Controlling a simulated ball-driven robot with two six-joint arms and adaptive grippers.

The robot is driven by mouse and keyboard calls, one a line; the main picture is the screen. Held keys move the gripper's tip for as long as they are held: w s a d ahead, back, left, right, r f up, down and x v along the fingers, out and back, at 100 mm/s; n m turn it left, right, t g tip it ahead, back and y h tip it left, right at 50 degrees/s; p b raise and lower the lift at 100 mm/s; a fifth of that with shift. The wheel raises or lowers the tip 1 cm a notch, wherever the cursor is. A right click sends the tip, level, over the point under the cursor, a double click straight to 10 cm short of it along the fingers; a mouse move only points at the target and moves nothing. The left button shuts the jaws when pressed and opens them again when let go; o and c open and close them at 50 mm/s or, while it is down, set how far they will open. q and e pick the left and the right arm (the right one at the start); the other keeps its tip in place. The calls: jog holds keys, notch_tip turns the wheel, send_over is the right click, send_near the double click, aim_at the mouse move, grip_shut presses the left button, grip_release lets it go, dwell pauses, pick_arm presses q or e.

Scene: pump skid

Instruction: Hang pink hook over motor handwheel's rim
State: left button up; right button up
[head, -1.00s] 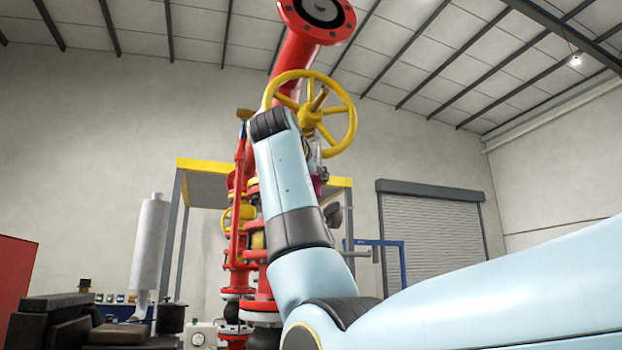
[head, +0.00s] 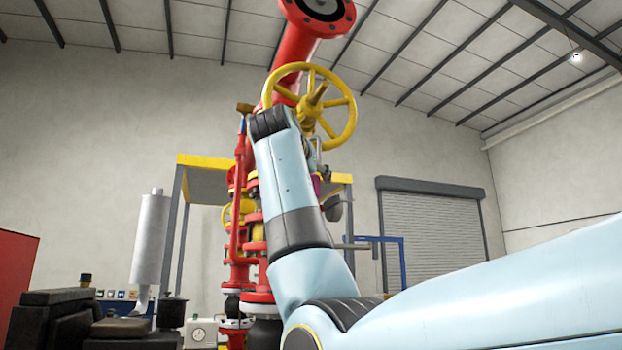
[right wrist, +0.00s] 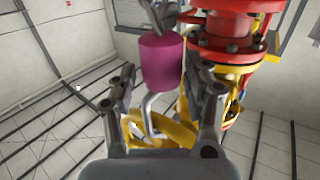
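The pink hook is a magenta cylinder (right wrist: 163,62) with a bent grey metal rod (right wrist: 149,112). In the right wrist view, the rod's bent end is close to the yellow handwheel (right wrist: 172,131); I cannot tell if it bears on the rim. My right gripper (right wrist: 166,85) has its fingers apart on either side of the hook, with gaps visible beside the cylinder. In the head view, the handwheel (head: 311,103) is partly covered by my right arm. A sliver of the magenta cylinder (head: 316,186) shows below its rim. My left gripper is not in view.
A red pipe (head: 300,42) rises behind the handwheel, with red flanged piping (head: 262,282) below. A yellow-edged platform (head: 207,165) stands behind. A grey silencer (head: 151,240) and dark machinery are at lower left. A roller shutter (head: 433,235) is far right.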

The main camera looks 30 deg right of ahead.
jog(key=shift+o, duration=0.7)
